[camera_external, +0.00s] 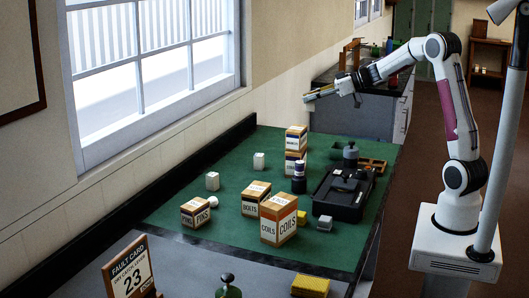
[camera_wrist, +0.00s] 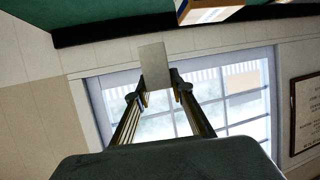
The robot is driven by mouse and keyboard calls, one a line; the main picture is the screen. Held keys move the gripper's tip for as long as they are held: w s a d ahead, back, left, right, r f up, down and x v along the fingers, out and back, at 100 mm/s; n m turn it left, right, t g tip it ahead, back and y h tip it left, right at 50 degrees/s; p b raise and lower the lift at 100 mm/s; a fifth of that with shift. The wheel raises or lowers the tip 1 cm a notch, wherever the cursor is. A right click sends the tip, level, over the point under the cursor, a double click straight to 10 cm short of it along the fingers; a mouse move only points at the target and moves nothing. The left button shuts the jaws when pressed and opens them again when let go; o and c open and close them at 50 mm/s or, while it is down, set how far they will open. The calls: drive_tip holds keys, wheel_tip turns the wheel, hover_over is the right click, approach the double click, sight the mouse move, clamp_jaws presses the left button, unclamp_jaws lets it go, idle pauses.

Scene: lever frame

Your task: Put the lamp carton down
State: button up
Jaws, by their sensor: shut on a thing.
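My gripper (camera_wrist: 160,86) is shut on a small plain pale carton (camera_wrist: 154,62), seen between the fingertips in the wrist view. It fits the lamp carton, but no label shows. In the external view my gripper (camera_external: 322,93) is raised well above the green bench top (camera_external: 180,213), pointing left toward the window wall. The held carton is too small to make out clearly there.
Labelled cartons stand on the bench: a COILS carton (camera_external: 279,220), a BOLTS carton (camera_external: 256,198), a PINS carton (camera_external: 195,212) and a stack of two (camera_external: 296,150). A black tray (camera_external: 343,193) sits at right. The green top's left and back parts have free room.

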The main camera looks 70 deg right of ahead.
drive_tip(key=w+a+n+g+y, duration=0.2)
drive_tip(key=w+a+n+y, duration=0.15)
drive_tip(key=a, duration=1.75)
drive_tip(key=w+a+n+g+y, duration=0.15)
drive_tip(key=w+a, duration=0.25)
drive_tip(key=a, duration=1.6)
drive_tip(key=s+a+f+n+g+y, duration=0.1)
drive_tip(key=s+a+n+g, duration=0.1)
drive_tip(key=s+a, duration=0.8)
drive_tip(key=s+a+n+g+y, duration=0.1)
drive_tip(key=s+a+n+y, duration=0.15)
drive_tip(key=a, duration=1.35)
drive_tip(key=s+a+f+n+g+y, duration=0.1)
drive_tip(key=s+a+g, duration=0.1)
drive_tip(key=s+a, duration=0.8)
drive_tip(key=w+a+f, duration=0.2)
drive_tip(key=a+f, duration=0.1)
drive_tip(key=f, duration=0.6)
drive_tip(key=shift+w+a, duration=0.2)
drive_tip(key=shift+w, duration=0.15)
drive_tip(key=shift+f, duration=0.2)
drive_tip(key=shift+f, duration=3)
drive_tip(key=shift+f, duration=1.9)
